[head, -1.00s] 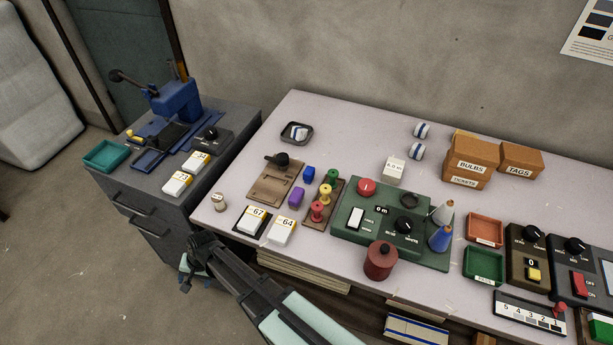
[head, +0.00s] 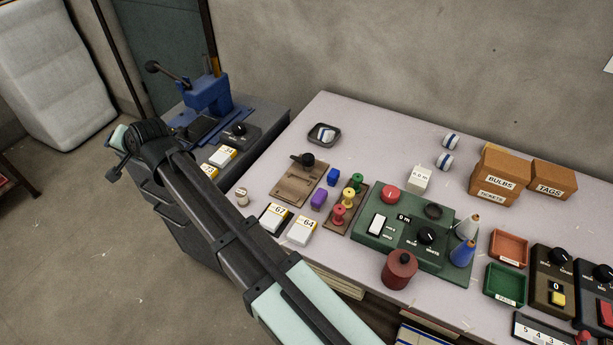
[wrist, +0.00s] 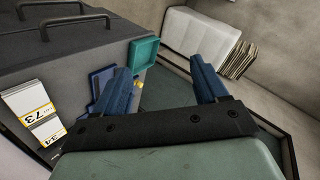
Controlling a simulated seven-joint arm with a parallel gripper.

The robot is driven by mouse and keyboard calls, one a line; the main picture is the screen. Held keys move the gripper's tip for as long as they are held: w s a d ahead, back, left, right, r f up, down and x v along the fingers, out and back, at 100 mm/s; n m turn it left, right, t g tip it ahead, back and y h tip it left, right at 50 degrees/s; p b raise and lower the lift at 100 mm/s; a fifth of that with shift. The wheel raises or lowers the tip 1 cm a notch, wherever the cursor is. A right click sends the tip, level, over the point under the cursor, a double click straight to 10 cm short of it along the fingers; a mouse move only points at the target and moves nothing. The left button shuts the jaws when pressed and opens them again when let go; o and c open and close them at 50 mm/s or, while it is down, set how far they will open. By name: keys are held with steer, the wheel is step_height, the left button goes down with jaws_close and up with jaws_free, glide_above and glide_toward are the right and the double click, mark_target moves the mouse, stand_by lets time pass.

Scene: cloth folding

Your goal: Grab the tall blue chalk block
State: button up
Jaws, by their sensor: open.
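The blue block is not in the wrist view.
The brown board (head: 299,185) and a rack of coloured pegs (head: 345,207) flank the blocks. A green control box (head: 405,230) stands to the right. A blue press (head: 208,95) is on the cabinet.

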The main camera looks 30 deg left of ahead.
step_height(320, 180, up, 5)
steer(key=w, duration=0.2)
steer(key=m+h, duration=0.7)
steer(key=m, duration=1.6)
glide_above(334, 173)
steer(key=d, duration=0.5)
step_height(334, 173, down, 12)
steer(key=shift+g, duration=0.4)
steer(key=shift+a+x, duration=0.1)
steer(key=shift+x, duration=3.2)
steer(key=shift+a+x, duration=0.15)
steer(key=shift+x, duration=3.15)
steer(key=shift+w+r, duration=0.1)
steer(key=shift+c, duration=0.3)
steer(key=c, duration=1)
